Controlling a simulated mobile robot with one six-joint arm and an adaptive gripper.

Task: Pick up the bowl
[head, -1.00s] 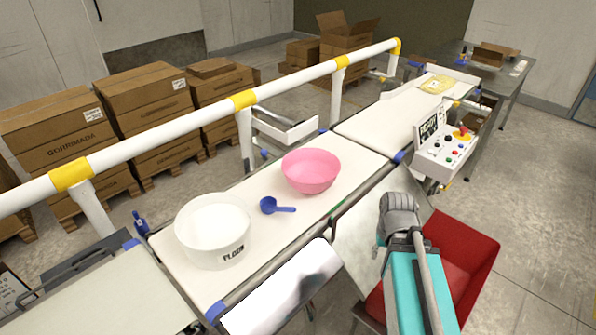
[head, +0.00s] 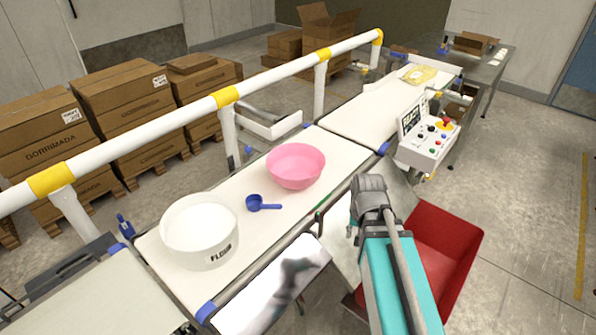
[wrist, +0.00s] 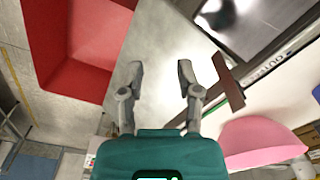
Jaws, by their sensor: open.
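The pink bowl (head: 296,166) stands upright on the white belt, right of a blue scoop and a white flour tub. It also shows at the lower right of the wrist view (wrist: 258,140), partly cut off. In the wrist view my gripper (wrist: 158,80) is open, its two fingers apart with nothing between them. The bowl lies to the right of the fingers, apart from them. In the head view my arm stands in front of the belt, right of the bowl, and the fingertips cannot be made out.
A flour tub (head: 200,232) and a blue scoop (head: 262,203) share the belt with the bowl. A white rail (head: 200,106) with yellow bands runs behind it. A red bin (head: 447,250) stands beside my arm. A control box (head: 428,145) sits at the right.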

